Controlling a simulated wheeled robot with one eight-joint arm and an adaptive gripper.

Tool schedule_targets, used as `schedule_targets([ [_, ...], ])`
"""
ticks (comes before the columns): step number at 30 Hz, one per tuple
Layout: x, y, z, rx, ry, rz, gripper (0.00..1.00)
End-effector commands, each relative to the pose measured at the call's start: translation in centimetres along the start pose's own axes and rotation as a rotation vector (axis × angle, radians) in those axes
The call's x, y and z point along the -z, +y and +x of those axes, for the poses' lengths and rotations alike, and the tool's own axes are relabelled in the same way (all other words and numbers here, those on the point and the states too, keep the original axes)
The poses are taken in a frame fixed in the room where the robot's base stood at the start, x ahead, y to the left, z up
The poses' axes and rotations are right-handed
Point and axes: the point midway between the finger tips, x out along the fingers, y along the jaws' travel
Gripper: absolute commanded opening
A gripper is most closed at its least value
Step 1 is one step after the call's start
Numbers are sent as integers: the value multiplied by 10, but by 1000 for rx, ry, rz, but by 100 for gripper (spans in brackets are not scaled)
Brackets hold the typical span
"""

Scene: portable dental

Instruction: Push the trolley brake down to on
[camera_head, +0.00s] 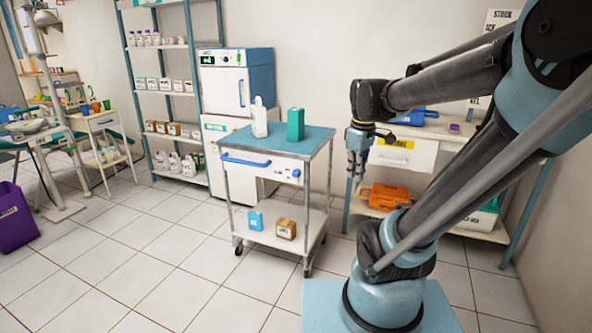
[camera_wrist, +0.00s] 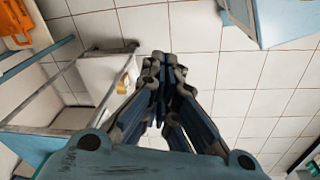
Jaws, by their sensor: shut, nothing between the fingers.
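The trolley (camera_head: 325,138) stands on the tiled floor in the middle of the head view, with a blue top, a white drawer front and a blue drawer handle (camera_head: 246,161). A small blue part (camera_head: 296,173) shows at the right of the drawer front; I cannot tell whether it is the brake. The wheels are small and partly hidden. My gripper (camera_head: 356,177) hangs pointing down, right of the trolley and apart from it. In the wrist view my gripper (camera_wrist: 164,62) is shut and empty over floor, with part of the trolley's blue top (camera_wrist: 35,148) at lower left.
A white bottle (camera_head: 260,118) and a green box (camera_head: 296,124) stand on the trolley top. A blue carton (camera_head: 255,221) and a brown box (camera_head: 286,229) sit on its lower shelf. A bench with an orange case (camera_head: 385,197) is behind my arm.

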Motion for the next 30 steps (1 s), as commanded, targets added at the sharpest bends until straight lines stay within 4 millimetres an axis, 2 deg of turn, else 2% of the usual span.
schedule_targets([
  [1,15,8,-6,5,-2,-75,0],
  [6,60,31,-18,24,-10,-355,0],
  [14,135,61,-24,56,-14,-781,0],
  [23,226,86,-12,97,-7,-1273,0],
  [30,297,96,10,130,9,-1644,0],
])
